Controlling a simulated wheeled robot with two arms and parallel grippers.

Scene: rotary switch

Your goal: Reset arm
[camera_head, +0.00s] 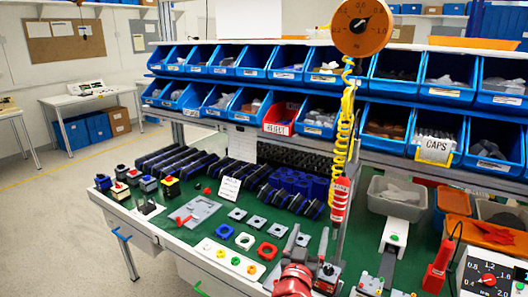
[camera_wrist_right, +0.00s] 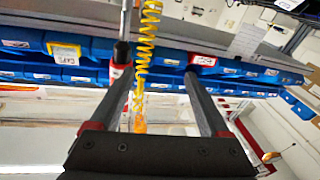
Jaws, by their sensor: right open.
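My right gripper (camera_head: 306,238) reaches up over the near edge of the green workbench (camera_head: 205,243) in the head view, its red wrist at the bottom edge. Its two dark fingers are spread apart with nothing between them. The right wrist view shows the same open gripper (camera_wrist_right: 158,75), its fingers pointing toward the shelves. A small grey and red switch unit (camera_head: 327,276) with a dark top is beside the right finger; I cannot tell whether they touch. My left gripper is not in view.
Blue bins (camera_head: 390,72) fill two shelf rows behind the bench. A yellow coiled cord (camera_head: 342,120) with a red tool (camera_head: 340,200) hangs just beyond the gripper. Coloured parts, a grey tray (camera_head: 398,190) and a red handheld device (camera_head: 439,265) crowd the bench.

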